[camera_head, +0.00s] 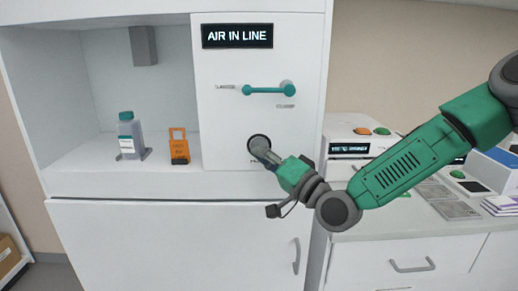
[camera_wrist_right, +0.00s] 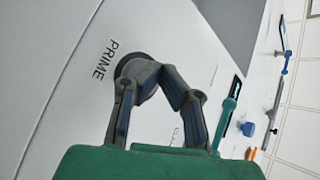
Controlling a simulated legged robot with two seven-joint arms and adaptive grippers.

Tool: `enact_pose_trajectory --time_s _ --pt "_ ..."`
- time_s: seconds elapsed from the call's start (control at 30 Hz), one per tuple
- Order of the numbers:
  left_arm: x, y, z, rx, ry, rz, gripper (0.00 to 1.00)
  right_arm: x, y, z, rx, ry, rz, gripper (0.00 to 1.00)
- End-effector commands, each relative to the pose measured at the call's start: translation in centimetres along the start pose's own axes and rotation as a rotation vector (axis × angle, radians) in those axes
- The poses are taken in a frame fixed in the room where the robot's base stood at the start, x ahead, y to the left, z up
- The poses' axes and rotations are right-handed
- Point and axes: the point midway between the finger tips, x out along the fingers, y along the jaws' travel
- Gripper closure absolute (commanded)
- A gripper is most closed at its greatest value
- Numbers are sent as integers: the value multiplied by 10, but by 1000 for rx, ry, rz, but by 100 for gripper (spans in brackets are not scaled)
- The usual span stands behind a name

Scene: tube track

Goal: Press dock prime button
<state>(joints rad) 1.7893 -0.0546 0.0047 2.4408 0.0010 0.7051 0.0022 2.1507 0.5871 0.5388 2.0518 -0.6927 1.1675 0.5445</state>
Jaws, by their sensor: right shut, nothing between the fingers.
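The prime button (camera_head: 257,141) is a round dark disc low on the white dock panel, under a display reading "AIR IN LINE" (camera_head: 237,36). My right gripper (camera_head: 267,154) is shut and empty, with its fingertips over the lower right of the button. In the right wrist view the button (camera_wrist_right: 128,66) sits beside the printed word PRIME, partly hidden behind the fingertips (camera_wrist_right: 148,84). The tips look at or very near its face; I cannot tell whether it is pushed in. My left gripper is not in view.
A teal lever (camera_head: 262,90) sits above the button. A bottle with a teal cap (camera_head: 127,135) and an orange tag (camera_head: 179,148) stand in the bay at left. A counter (camera_head: 400,222) with devices lies at right, below my right arm.

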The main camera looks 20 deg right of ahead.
Motion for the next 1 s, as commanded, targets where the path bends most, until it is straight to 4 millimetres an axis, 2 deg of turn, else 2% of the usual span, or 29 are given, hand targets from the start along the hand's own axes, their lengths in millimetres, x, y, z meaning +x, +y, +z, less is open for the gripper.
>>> enact_pose_trajectory --time_s 1.0 --pt "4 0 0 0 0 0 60 8 4 -6 0 0 -1 100"
